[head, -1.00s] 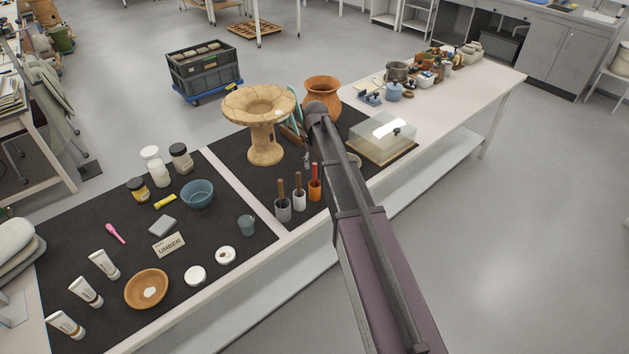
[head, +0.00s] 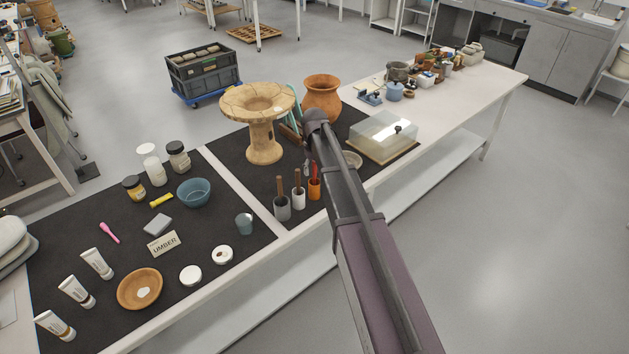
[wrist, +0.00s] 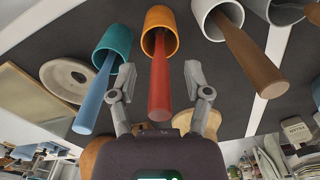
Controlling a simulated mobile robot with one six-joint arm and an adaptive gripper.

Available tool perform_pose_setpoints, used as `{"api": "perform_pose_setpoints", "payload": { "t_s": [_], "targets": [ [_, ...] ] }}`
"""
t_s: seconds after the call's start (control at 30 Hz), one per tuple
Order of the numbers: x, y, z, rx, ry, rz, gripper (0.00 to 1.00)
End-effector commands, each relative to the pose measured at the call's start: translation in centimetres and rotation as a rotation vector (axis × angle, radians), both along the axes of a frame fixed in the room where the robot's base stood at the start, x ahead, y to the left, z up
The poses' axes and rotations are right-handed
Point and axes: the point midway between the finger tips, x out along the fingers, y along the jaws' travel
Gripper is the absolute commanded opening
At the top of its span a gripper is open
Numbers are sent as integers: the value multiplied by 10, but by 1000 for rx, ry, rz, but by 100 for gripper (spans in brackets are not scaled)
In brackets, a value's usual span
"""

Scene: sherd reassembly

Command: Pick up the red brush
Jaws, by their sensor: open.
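The red brush (wrist: 160,86) stands handle-out in an orange cup (wrist: 161,24). In the head view its red handle (head: 314,171) shows above the orange cup (head: 315,190) on the dark mat, just left of my arm. My gripper (wrist: 159,72) is open and empty. In the wrist view its fingers are on either side of the red handle, with a gap on both sides. I cannot tell how deep the handle sits between them. In the head view my arm mostly hides the gripper. The brush's lower end is hidden in the cup.
A teal cup with a blue handle (wrist: 96,92) and a white cup with a brown handle (wrist: 248,58) flank the orange cup closely. A grey cup (head: 282,208) is farther left. A stone-like pedestal (head: 264,140) and a terracotta pot (head: 321,97) stand behind.

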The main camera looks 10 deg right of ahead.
Motion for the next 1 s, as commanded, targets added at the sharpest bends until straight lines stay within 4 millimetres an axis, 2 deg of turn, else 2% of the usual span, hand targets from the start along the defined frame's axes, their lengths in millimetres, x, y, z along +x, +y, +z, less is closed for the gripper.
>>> {"api": "perform_pose_setpoints", "payload": {
  "t_s": [0.03, 0.2, 0.83, 0.87, 1.0],
  "targets": [
    [0, 0, -7, 0, 0, 0, 63],
    [0, 0, -12, 0, 0, 0, 63],
    [0, 0, -12, 0, 0, 0, 63],
    [0, 0, -12, 0, 0, 0, 57],
    [0, 0, -12, 0, 0, 0, 16]
  ]
}}
